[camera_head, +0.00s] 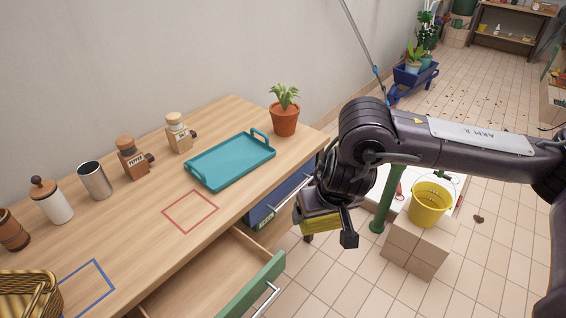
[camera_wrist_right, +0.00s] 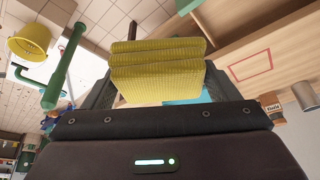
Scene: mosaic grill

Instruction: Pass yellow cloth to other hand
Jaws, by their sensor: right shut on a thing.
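The yellow cloth (camera_wrist_right: 155,72) is a folded, textured stack that fills the middle of the right wrist view. In the head view part of the cloth (camera_head: 321,222) shows below the right wrist. My right gripper (camera_head: 330,225) is shut on it and holds it in the air in front of the counter, near the blue drawer. In the right wrist view the dark gripper body lies along the lower part, with a finger on each side of the cloth. My left gripper is not in either view.
The wooden counter (camera_head: 120,240) bears a teal tray (camera_head: 232,160), a potted plant (camera_head: 285,118), shakers and a wicker basket (camera_head: 30,295). A green-fronted drawer (camera_head: 262,282) stands open below. A yellow bucket (camera_head: 429,203) sits on a box at right. Red and blue outlined squares are bare.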

